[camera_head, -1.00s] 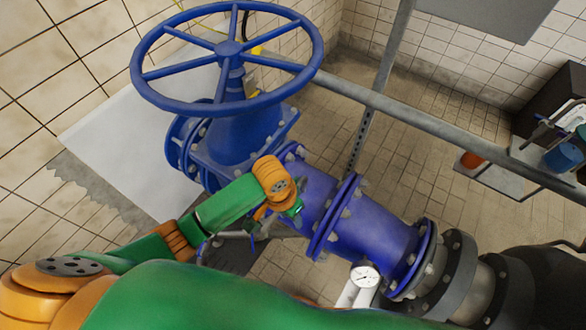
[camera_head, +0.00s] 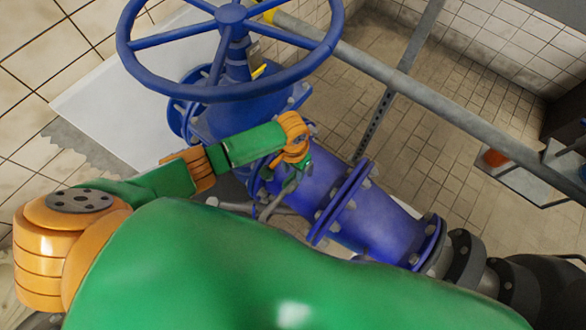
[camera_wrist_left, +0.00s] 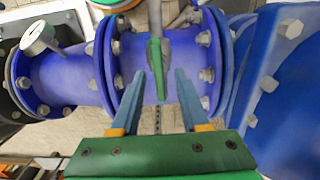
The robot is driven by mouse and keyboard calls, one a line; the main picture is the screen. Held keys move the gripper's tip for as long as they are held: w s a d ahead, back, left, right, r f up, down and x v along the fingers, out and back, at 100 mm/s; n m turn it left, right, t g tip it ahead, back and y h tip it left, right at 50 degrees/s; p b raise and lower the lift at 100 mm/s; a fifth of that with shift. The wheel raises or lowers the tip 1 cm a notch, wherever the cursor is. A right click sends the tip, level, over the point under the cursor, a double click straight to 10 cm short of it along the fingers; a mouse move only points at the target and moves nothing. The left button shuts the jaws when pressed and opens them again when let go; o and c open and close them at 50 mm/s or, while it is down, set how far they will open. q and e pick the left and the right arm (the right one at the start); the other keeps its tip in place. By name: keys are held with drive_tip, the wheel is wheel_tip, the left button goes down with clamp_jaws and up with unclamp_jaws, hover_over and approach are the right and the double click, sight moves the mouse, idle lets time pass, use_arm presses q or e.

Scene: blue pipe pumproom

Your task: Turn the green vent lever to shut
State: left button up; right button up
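The green vent lever (camera_wrist_left: 157,68) shows in the left wrist view as a narrow green-edged handle on a grey stem, in front of the blue pipe. My left gripper (camera_wrist_left: 159,76) has its two blue fingers apart, one on each side of the lever's lower end in the picture. I see gaps between the lever and both fingers. In the head view my left gripper (camera_head: 276,190) hangs beside the blue pipe, below the orange wrist joint, and the lever cannot be made out there. My right gripper is not in view.
A blue pipe (camera_head: 320,195) with bolted flanges runs right from a valve with a big blue handwheel (camera_head: 230,14) above my left forearm. A grey rail (camera_head: 370,65) crosses behind. A white gauge (camera_wrist_left: 38,36) stands on the pipe in the left wrist view.

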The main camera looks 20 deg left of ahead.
use_arm(q)
drive_tip(key=shift+s+r, duration=0.1)
drive_tip(key=shift+s, duration=0.05)
clamp_jaws()
drive_tip(key=shift+m, duration=0.4)
drive_tip(key=shift+m+p, duration=0.45)
drive_tip(key=shift+m, duration=0.65)
drive_tip(key=m, duration=0.3)
drive_tip(key=shift+m+h, duration=0.3)
drive_tip(key=m, duration=0.5)
drive_tip(key=shift+g, duration=0.4)
drive_tip(key=m+b, duration=0.1)
drive_tip(key=m, duration=0.2)
drive_tip(key=m+b, duration=0.1)
drive_tip(key=m, duration=0.2)
drive_tip(key=shift+w+g, duration=0.2)
drive_tip(key=shift+g, duration=0.1)
drive_tip(key=shift+m, duration=0.4)
